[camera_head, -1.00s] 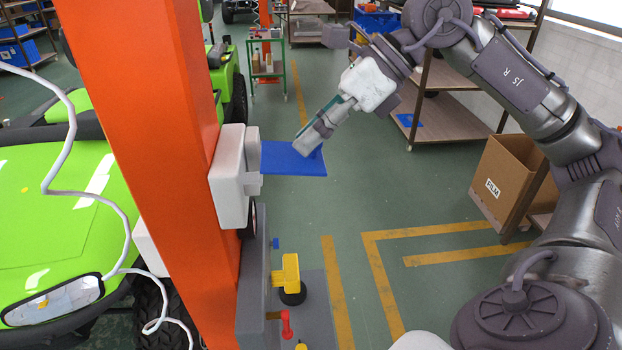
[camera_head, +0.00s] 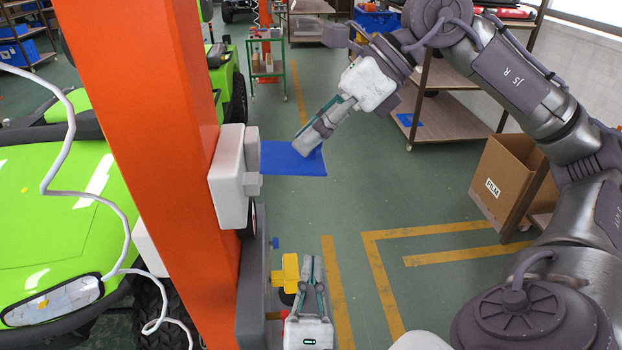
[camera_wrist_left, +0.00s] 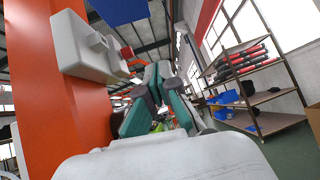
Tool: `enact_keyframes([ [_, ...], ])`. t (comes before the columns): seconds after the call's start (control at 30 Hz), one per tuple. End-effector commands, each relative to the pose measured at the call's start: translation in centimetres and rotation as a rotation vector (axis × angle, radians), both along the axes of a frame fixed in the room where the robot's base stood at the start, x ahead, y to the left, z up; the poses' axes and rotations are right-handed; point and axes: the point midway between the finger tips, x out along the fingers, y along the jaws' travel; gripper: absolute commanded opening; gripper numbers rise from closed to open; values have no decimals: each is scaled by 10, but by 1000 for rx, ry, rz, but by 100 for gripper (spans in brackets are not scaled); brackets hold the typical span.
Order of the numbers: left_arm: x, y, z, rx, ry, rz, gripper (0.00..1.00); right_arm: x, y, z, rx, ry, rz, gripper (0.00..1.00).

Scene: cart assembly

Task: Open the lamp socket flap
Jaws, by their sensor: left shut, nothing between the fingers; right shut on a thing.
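The lamp socket (camera_head: 231,176) is a white box fixed to the side of the orange post. A blue flap (camera_head: 284,158) sticks out level to the right of it. My right gripper (camera_head: 304,148) is shut on the flap's outer right part. My left gripper (camera_head: 312,262) is shut and empty, pointing up below the flap and apart from it. In the left wrist view the left fingers (camera_wrist_left: 158,80) point up, with the white socket (camera_wrist_left: 82,48) at upper left and the flap's blue underside (camera_wrist_left: 120,10) at the top edge.
The orange post (camera_head: 160,130) stands left of both grippers. A grey fixture (camera_head: 252,285) with a yellow block (camera_head: 290,271) is low beside my left gripper. A green car (camera_head: 60,220) and a white cable (camera_head: 70,130) are at left. A cardboard box (camera_head: 508,185) stands right. Floor between is open.

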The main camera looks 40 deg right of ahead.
Motion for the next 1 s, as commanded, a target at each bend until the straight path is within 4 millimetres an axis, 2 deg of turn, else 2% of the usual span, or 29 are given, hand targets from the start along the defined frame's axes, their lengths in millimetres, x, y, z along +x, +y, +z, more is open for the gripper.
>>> enact_keyframes([
  [0.03, 0, 6, 10, -17, -36, 31, 0, 0, 1, 1, 6, -2, 2, 0],
  [0.2, 4, 9, 29, -38, -78, 74, 0, 0, 1, 1, 5, -1, 2, 0],
  [0.67, 52, -36, 92, -36, -76, 71, 0, -1, 2, 0, 4, 2, 4, 0],
  [0.8, 50, -38, 113, -36, -72, 68, 0, -1, 1, 0, 4, 1, 3, 0],
  [1.0, 50, -40, 129, -34, -72, 70, 0, -1, 1, -1, 3, 3, 4, 0],
])
